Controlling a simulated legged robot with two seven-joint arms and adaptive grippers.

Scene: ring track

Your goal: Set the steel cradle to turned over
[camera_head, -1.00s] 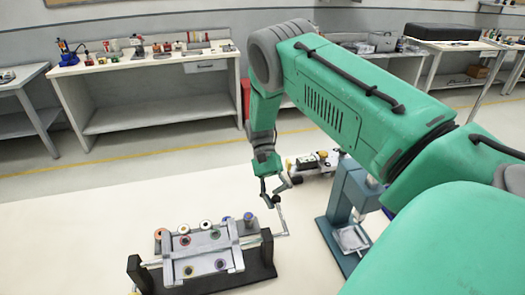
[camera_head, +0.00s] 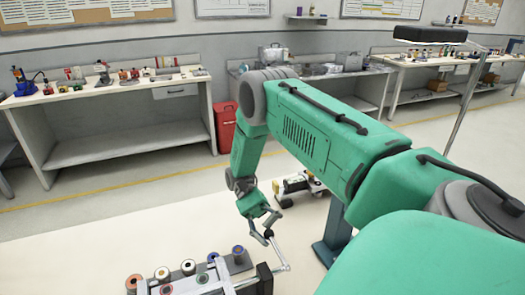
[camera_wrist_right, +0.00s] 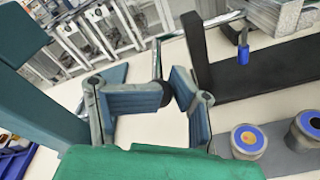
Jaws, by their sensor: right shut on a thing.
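The steel cradle (camera_head: 222,276) is at the bottom of the head view, cut off by the frame edge. Its bright plate carries round pieces, so which way up it is cannot be fully told. A thin bent steel crank (camera_head: 279,253) comes out of its right side. My right gripper (camera_head: 266,224) is shut on the black knob at the crank's upper end. In the right wrist view the knob (camera_wrist_right: 167,94) sits between the two fingers, with the steel rod (camera_wrist_right: 157,60) rising behind it. My left gripper is not in view.
Spools (camera_head: 162,273) with coloured centres stand behind the cradle; some also show in the wrist view (camera_wrist_right: 247,140). A black upright (camera_wrist_right: 197,55) is close to the gripper. A teal stand (camera_head: 333,235) and a small white-and-dark device (camera_head: 300,187) are beyond.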

